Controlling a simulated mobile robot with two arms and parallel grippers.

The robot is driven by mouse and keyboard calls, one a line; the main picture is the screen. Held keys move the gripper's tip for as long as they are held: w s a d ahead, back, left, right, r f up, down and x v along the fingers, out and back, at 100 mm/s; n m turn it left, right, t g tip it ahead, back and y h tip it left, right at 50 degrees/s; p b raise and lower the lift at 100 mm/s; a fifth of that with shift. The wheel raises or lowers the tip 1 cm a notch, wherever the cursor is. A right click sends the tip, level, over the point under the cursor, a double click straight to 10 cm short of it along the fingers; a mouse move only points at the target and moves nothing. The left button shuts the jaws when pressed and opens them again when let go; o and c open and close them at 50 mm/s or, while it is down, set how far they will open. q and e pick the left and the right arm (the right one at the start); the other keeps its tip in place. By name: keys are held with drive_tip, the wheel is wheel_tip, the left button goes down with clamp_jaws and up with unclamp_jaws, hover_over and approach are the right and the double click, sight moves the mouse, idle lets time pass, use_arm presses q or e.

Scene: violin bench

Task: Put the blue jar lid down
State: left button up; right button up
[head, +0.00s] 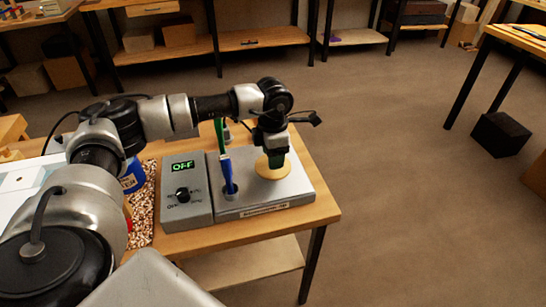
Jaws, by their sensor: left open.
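My left gripper (277,160) points down, open, at the right part of the grey bench unit. Its fingertips are just above or touching a round pale tan disc (271,170) on that unit; I cannot tell which. A blue jar (133,177) with a pale label stands at the left of the unit, partly hidden behind my left arm. I cannot make out a separate blue jar lid. My right gripper is not in view.
The grey control box (186,191) shows "OFF" above a black knob. Speckled material (143,208) lies left of the box. The wooden bench edge (325,212) is near on the right, with open floor beyond.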

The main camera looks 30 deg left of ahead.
use_arm(q)
wheel_tip(320, 180, up, 11)
idle(0.3)
drive_tip(key=shift+f, duration=0.1)
idle(0.4)
